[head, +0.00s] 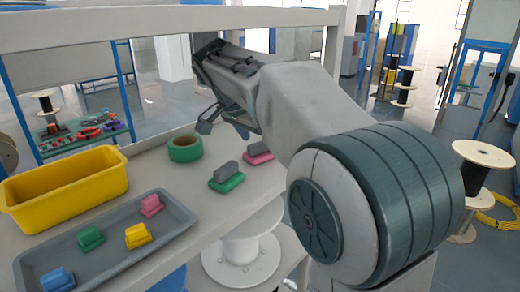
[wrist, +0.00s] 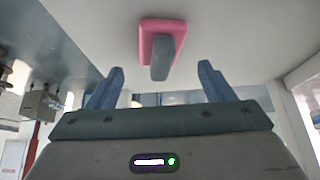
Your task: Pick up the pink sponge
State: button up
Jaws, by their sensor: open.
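The pink sponge (head: 259,158) with a grey block on top lies on the light shelf, partly hidden by my arm in the head view. In the wrist view the pink sponge (wrist: 146,40) shows whole, with its grey block toward me. My gripper (head: 225,128) hangs just left of it and higher in the head view. In the wrist view my gripper (wrist: 158,85) is open, its two blue-grey fingers wide apart and empty. The sponge shows beyond the fingertips, roughly between them, and does not touch them.
A green sponge (head: 227,183) with a grey block sits beside the pink one. A green tape roll (head: 185,149) is behind it. A yellow bin (head: 65,187) and a grey tray (head: 105,262) with small coloured blocks stand left. A shelf beam (head: 160,22) runs overhead.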

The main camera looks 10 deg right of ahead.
jog(key=shift+x, duration=1.35)
jog(key=shift+s+a+f, duration=0.1)
jog(key=shift+a, duration=0.05)
jog(key=c, duration=1.1)
jog(key=shift+c, duration=0.2)
jog(key=shift+r, duration=0.55)
notch_tip(320, 180, up, 3)
jog(key=shift+f, duration=0.25)
jog(key=s+d+b, duration=0.3)
jog(key=s+d, duration=0.7)
jog(key=s, duration=0.5)
jog(key=shift+b, duration=0.35)
